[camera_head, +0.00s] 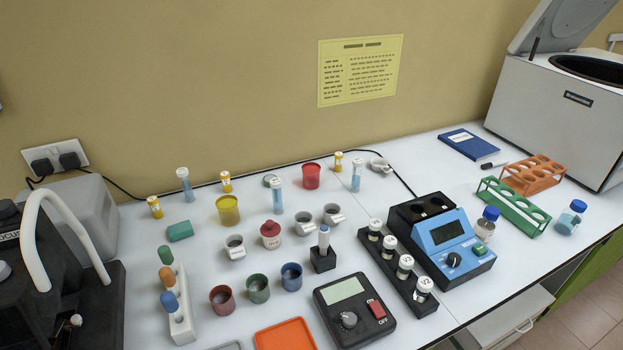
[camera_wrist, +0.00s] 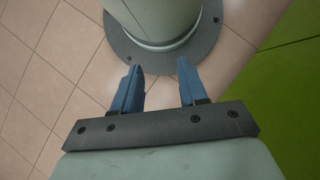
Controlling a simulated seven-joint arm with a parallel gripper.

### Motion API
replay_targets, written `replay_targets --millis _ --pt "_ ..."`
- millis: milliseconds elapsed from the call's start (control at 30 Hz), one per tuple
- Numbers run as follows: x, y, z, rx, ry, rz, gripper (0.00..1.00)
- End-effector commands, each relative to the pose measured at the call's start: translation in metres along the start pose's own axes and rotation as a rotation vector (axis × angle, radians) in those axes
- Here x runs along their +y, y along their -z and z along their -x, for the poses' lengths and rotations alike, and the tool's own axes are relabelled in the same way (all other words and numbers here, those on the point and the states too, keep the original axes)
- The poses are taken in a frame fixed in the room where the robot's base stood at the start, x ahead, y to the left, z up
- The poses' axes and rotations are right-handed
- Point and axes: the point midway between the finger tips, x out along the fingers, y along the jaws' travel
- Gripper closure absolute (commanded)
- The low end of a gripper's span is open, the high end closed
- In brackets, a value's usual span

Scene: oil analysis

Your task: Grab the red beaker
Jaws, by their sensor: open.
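The red beaker (camera_head: 311,178) stands upright at the back of the white bench, near the wall, in the head view. It looks like a short, wide cup. A vial with a yellow cap stands close to its right, and a tall tube with a pale cap stands to its left front. My gripper (camera_wrist: 160,68) shows only in the wrist view. Its two blue fingers are apart with nothing between them, above a tiled floor. The beaker does not show in the wrist view.
A yellow beaker (camera_head: 228,211) stands left of the red one. Tubes, mugs and a red-capped jar (camera_head: 270,236) crowd the middle. A blue device (camera_head: 447,243) and a centrifuge (camera_head: 553,110) stand at right.

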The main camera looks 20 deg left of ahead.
Motion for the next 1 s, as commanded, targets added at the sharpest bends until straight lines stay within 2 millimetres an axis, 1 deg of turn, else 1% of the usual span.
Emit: replay_targets --millis 33,67,500,733,800,867,967,1000 --pt "0.000 0.000 0.000 0.000 0.000 0.000 0.56" --pt "0.000 0.000 0.000 0.000 0.000 0.000 0.53" --pt "0.000 0.000 0.000 0.000 0.000 0.000 0.11" --pt "0.000 0.001 0.000 0.001 0.000 0.000 0.10" --pt "0.001 0.005 0.002 0.007 0.002 0.000 0.10" --pt "0.003 0.014 0.005 0.018 0.005 0.000 0.10" --pt "0.009 0.041 0.018 0.053 0.014 -0.002 0.10" --pt "0.013 0.054 0.025 0.072 0.018 -0.003 0.10"
